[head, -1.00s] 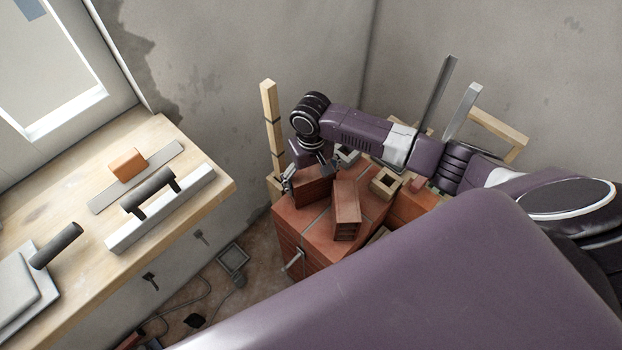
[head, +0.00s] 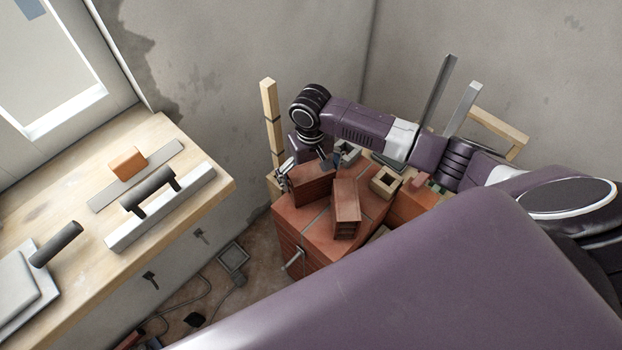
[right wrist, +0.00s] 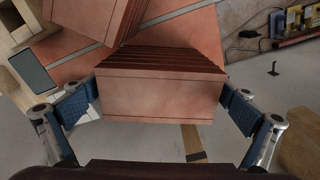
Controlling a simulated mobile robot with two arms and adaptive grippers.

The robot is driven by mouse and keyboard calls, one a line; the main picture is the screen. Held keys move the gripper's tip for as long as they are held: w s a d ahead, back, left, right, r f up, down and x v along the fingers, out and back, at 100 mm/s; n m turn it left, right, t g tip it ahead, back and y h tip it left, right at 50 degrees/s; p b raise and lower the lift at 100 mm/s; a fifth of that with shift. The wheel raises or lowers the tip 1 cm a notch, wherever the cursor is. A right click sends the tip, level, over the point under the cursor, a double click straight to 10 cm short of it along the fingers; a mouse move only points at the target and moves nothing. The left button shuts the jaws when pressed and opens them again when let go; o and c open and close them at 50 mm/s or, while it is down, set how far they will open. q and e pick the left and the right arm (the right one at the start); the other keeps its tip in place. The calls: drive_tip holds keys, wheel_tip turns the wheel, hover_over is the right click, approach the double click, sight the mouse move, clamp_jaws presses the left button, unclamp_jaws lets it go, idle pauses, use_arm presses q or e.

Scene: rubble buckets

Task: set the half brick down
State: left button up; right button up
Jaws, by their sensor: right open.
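The half brick (head: 313,187) is a red block on top of the brick stack (head: 290,221), near its back left. My right gripper (head: 306,171) is over it, with a finger to each side. In the right wrist view the half brick (right wrist: 160,97) lies between the two blue-padded fingers (right wrist: 163,101), which are open and close to its ends. I cannot tell whether either pad touches it. The brick's underside is hidden. My left gripper is not in view.
Another red brick (head: 346,210) stands just right of the half brick on the stack. A hollow tan block (head: 385,182) is further right. A wooden post (head: 269,120) rises behind on the left. A workbench (head: 205,205) with trowels is at left.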

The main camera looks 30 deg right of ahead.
wheel_tip(320, 180, up, 10)
drive_tip(key=shift+r+b, duration=0.2)
drive_tip(key=shift+b, duration=0.2)
idle(0.4)
